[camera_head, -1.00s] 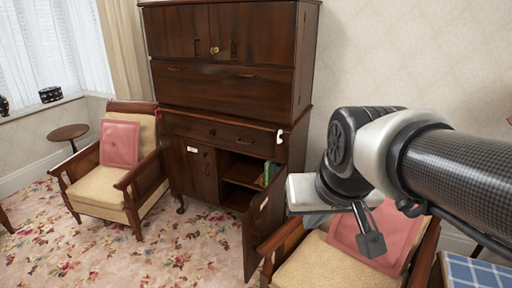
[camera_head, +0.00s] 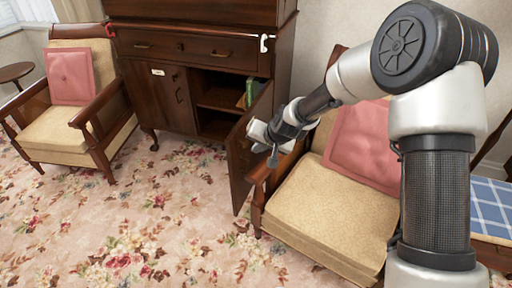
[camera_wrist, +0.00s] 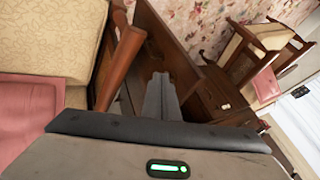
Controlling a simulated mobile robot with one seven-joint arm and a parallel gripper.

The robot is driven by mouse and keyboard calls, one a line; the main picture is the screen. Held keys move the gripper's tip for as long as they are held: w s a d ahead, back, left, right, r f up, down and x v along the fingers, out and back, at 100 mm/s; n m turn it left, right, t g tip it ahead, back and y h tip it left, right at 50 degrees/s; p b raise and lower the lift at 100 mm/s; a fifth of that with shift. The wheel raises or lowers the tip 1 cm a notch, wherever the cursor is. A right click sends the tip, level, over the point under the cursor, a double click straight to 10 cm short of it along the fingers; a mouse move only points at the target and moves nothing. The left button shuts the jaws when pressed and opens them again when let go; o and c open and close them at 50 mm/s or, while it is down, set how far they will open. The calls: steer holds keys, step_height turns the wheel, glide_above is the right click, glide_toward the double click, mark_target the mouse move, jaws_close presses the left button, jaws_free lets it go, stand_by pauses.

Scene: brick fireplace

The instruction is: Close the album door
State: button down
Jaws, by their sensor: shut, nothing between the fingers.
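The album door (camera_head: 239,170) is a dark wooden lower door of the cabinet, standing open and swung out toward the armchair on the right. It also shows in the wrist view (camera_wrist: 168,42) as a brown panel beyond the fingers. My gripper (camera_head: 272,160) is shut and empty, by the outer face of the door, between it and the right armchair. In the wrist view the fingers (camera_wrist: 160,88) point toward the door; I cannot tell whether they touch it. The open compartment (camera_head: 216,105) shows a shelf and a green book (camera_head: 250,92).
The right armchair (camera_head: 325,208), with a pink cushion (camera_head: 362,145), stands close to the door and under my arm. Another armchair (camera_head: 62,128) stands at the left. The left cabinet door (camera_head: 160,98) is shut. The flowered carpet in front is clear.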

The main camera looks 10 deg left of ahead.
steer(key=b, duration=0.2)
glide_toward(236, 154)
step_height(236, 154, down, 3)
steer(key=d, duration=0.2)
steer(key=shift+w+a+f, duration=0.1)
steer(key=shift+w+a, duration=0.15)
steer(key=shift+a, duration=0.4)
steer(key=shift+w+a, duration=0.3)
steer(key=shift+a, duration=0.3)
steer(key=shift+w+a+f, duration=0.1)
steer(key=shift+w+a, duration=0.15)
steer(key=shift+a, duration=0.4)
